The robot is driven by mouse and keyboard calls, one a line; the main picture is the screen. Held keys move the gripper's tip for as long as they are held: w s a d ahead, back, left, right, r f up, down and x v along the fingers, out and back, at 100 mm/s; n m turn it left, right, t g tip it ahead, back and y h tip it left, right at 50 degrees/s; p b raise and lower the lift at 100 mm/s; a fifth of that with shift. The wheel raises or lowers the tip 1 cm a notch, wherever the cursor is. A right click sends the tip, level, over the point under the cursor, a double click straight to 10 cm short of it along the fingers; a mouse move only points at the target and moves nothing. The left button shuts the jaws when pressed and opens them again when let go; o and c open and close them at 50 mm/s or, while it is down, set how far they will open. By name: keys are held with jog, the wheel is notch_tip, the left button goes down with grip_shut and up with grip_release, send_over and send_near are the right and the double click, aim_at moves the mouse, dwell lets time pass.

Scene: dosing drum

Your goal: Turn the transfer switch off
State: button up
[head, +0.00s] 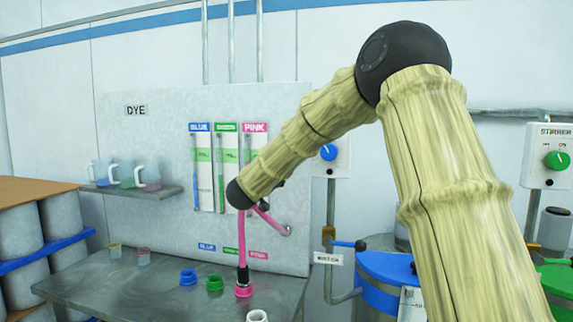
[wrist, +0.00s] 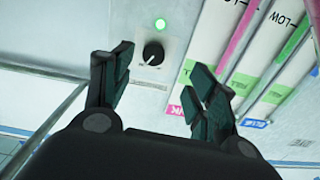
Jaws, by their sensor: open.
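In the wrist view, a small black rotary knob (wrist: 153,53) with a white pointer mark sits on a pale plate. A green lamp (wrist: 160,23) is lit beside it. No label shows on the plate, so I cannot confirm that this knob is the transfer switch. My gripper (wrist: 160,60) is open and empty, its fingers spread to either side of the knob in the picture. I cannot tell how far the fingertips are from it. In the head view my arm hides the knob and most of the gripper.
Blue, green and pink level gauges (head: 228,168) stand on the wall panel (head: 130,145). A pink hose (head: 241,235) runs down to a pink port (head: 243,290) on the metal bench (head: 150,285). A shelf with jugs (head: 120,190) is left; a blue drum (head: 385,270) is right.

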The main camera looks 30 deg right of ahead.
jog(key=r+p+x, duration=0.1)
jog(key=p+x, duration=0.1)
jog(key=x, duration=0.9)
jog(key=shift+s+d+r+h+p, duration=0.2)
jog(key=shift+d+h+p, duration=0.1)
jog(key=shift+d, duration=0.25)
